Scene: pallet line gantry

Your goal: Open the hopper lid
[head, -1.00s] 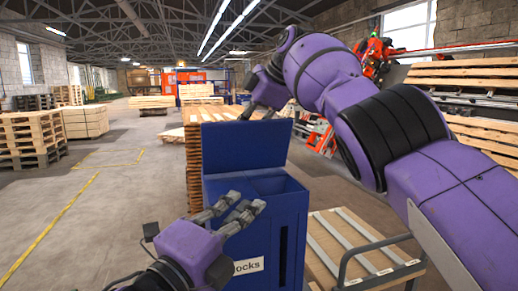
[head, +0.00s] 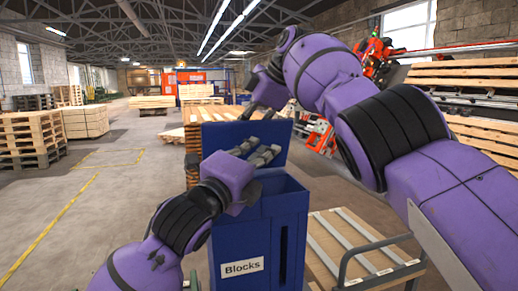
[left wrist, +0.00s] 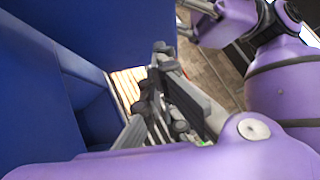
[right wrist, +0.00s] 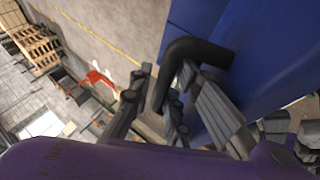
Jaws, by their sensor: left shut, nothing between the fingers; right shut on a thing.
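The blue hopper (head: 258,258) has a "Blocks" label on its front. Its lid (head: 214,135) stands raised and roughly upright at the back, and the hopper's top is open. My right gripper (head: 258,108) is at the lid's top edge. In the right wrist view it (right wrist: 165,88) is shut on a black bent handle (right wrist: 200,50) on the lid. My left gripper (head: 262,152) is shut and empty, in front of the lid's inner face above the hopper opening. I cannot tell whether it touches the lid.
A cart with a slatted deck (head: 350,240) and a grey rail (head: 385,243) stands right of the hopper. Stacked wooden pallets (head: 192,150) stand behind it. More pallets (head: 30,138) are at the left.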

